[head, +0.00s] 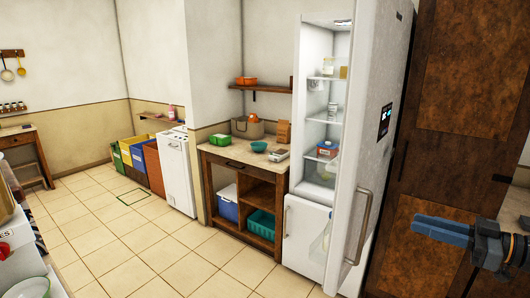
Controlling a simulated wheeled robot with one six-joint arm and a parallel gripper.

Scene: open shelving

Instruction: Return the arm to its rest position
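My gripper (416,226) is at the right side of the head view, in front of the brown wooden panels. Its blue-grey fingers point left and lie close together, with no clear gap and nothing seen between them. The orange-ringed wrist shows at the right edge. The rest of the arm is out of view. The gripper is in the air, apart from the open fridge door (376,150) to its left.
The fridge (305,210) stands open with food on its shelves. A wooden table (225,157) holds a teal bowl (258,146) and a basket. Coloured bins (134,155) stand farther back. A counter edge is at the lower left.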

